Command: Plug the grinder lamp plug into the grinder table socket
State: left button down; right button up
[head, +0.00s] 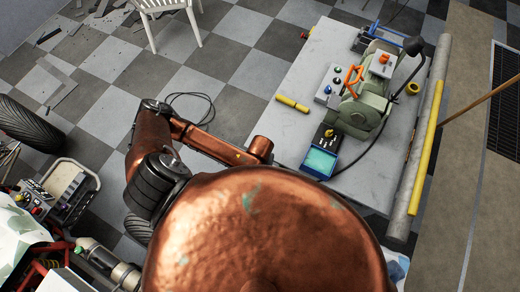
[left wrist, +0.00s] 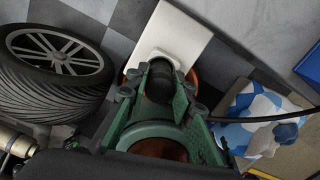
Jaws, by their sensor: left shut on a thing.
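My left gripper (left wrist: 160,88), with green fingers, is shut on a black, rounded plug-like piece (left wrist: 159,82) in the left wrist view. Its prongs cannot be made out. In the head view my copper body hides this gripper. The grinder table (head: 292,125) is a pale grey top at the right of the head view, with a green grinder (head: 362,108) on it. A grey box with coloured buttons (head: 330,86) and a small black box with yellow parts (head: 327,137) sit beside the grinder. I cannot tell which is the socket. My right gripper is not in view.
A yellow cylinder (head: 292,103) and a teal-topped blue tray (head: 320,161) lie on the table. A white chair (head: 165,8) and tyre (head: 28,122) stand on the checkered floor. A blue-and-white bundle (left wrist: 258,115) and black cable (left wrist: 272,119) show right in the wrist view.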

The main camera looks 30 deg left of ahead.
pick_arm(q)
jog(key=shift+f, duration=0.9)
jog(key=c, duration=1.6)
grip_release()
jog(key=shift+r, duration=0.1)
notch_tip(320, 180, up, 12)
jog(key=shift+f, duration=0.1)
